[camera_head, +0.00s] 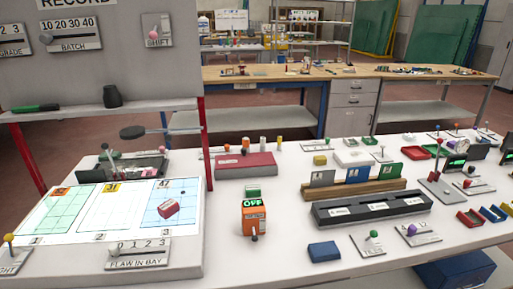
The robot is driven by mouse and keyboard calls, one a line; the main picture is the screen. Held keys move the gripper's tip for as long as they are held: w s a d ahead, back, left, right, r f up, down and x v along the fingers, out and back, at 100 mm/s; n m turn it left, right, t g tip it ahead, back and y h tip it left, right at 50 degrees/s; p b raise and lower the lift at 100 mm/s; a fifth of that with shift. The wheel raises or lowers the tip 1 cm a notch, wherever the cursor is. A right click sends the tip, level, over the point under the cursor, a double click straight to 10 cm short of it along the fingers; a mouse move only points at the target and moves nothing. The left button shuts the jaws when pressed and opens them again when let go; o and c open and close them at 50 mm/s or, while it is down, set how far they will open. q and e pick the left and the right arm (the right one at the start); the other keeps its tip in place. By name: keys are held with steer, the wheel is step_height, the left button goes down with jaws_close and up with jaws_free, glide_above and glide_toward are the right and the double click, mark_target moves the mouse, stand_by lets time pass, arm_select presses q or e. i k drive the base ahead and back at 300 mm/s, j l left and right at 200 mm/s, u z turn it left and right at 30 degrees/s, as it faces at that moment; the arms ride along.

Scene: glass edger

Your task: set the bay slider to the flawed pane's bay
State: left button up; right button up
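The bay slider, a plate marked FLAW IN BAY (138,254), is at the front of the light table, with a scale from 0 to 3. Its small pale knob appears to be at the left end by 0. On the lit table (190,243) lie three panes over bays 1, 2 and 3: a greenish pane (58,212), a pale pane (104,212) and a bluish pane (165,193). No flaw is discernible on the others. Neither gripper is in view.
A dark round disc on an arm (132,132) stands behind the light table. A partly cut-off slider labelled LIGHT (9,260) is at the left edge. An orange OFF box (254,217) stands to the right. The RECORD panel (100,50) rises behind.

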mark_target(114, 248)
steer(key=u, duration=1.3)
